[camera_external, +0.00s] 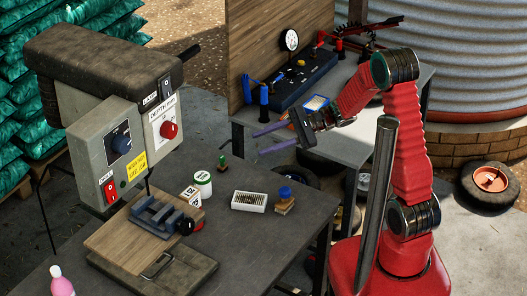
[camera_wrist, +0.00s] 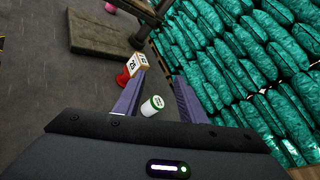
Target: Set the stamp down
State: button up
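My gripper (camera_external: 259,143) is raised above the gap between the two tables, with its purple fingers apart and nothing visible between them. In the wrist view my gripper (camera_wrist: 161,75) also shows spread fingers. No thing is plainly marked as the stamp. A small wooden block with a blue knob (camera_external: 285,203) stands upright on the dark table and may be the stamp. A small green-knobbed piece (camera_external: 222,163) stands farther back on that table. I cannot tell which is the stamp.
On the dark table (camera_external: 262,248) stand a white tray (camera_external: 249,201), a green-lidded jar (camera_external: 203,184), a numbered block (camera_external: 190,196) and a machine (camera_external: 112,150). The jar (camera_wrist: 153,105) shows in the wrist view. The front right tabletop is clear.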

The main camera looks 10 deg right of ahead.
jog(key=s+d+r+n+t+h, duration=0.2)
jog(key=s+d+h, duration=0.3)
jog(key=d, duration=0.5)
jog(key=s+d+r+n+t+h, duration=0.2)
jog(key=s+d+r+n+h, duration=0.2)
jog(key=d, duration=0.7)
jog(key=s+d+r+n+t+h, duration=0.1)
jog(key=s+d+r+n+h, duration=0.2)
jog(key=d, duration=0.7)
jog(key=s+n+h, duration=0.2)
jog(key=s, duration=0.1)
jog(key=shift+s+d+t+h, duration=0.25)
jog(key=shift+s+t+h, duration=0.1)
jog(key=shift+t+h, duration=0.05)
